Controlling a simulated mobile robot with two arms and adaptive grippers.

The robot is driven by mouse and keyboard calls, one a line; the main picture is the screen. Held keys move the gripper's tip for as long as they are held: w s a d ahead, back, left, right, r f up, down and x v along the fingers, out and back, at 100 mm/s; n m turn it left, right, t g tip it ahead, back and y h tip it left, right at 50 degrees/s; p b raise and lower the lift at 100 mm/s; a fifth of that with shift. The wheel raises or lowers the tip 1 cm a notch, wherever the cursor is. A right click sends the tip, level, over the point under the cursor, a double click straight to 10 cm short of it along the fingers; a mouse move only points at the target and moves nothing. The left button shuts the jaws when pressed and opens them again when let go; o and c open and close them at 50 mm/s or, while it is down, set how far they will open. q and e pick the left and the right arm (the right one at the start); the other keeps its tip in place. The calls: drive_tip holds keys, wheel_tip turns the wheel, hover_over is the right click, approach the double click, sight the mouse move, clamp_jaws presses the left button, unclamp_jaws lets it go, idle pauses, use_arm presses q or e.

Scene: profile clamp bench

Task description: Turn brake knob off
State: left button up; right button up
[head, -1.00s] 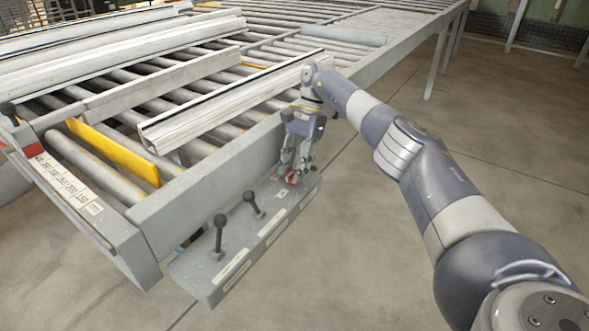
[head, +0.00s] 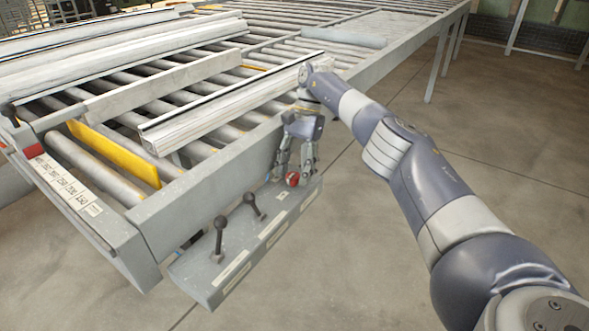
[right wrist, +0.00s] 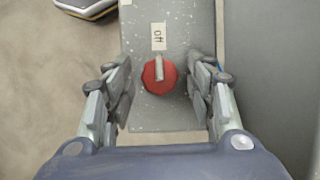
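The red brake knob (head: 292,180) sits at the far end of the grey control panel (head: 203,270) on the side of the roller table. In the right wrist view the knob (right wrist: 159,76) is round, with a grey pointer bar running up toward a small white label (right wrist: 158,37); its lettering is too small to read surely. My right gripper (head: 293,176) points down over the knob. Its fingers (right wrist: 160,92) stand on both sides of the knob with a gap on each side, open and holding nothing. My left gripper is not in view.
Two black-knobbed levers (head: 219,235) (head: 251,202) stand on the panel nearer the front. A pale profile (head: 235,105) lies on the rollers beside the gripper. The floor right of the table is clear.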

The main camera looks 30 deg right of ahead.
sight(294, 174)
drive_tip(key=shift+r, duration=0.1)
wheel_tip(294, 174, up, 10)
idle(0.6)
idle(0.4)
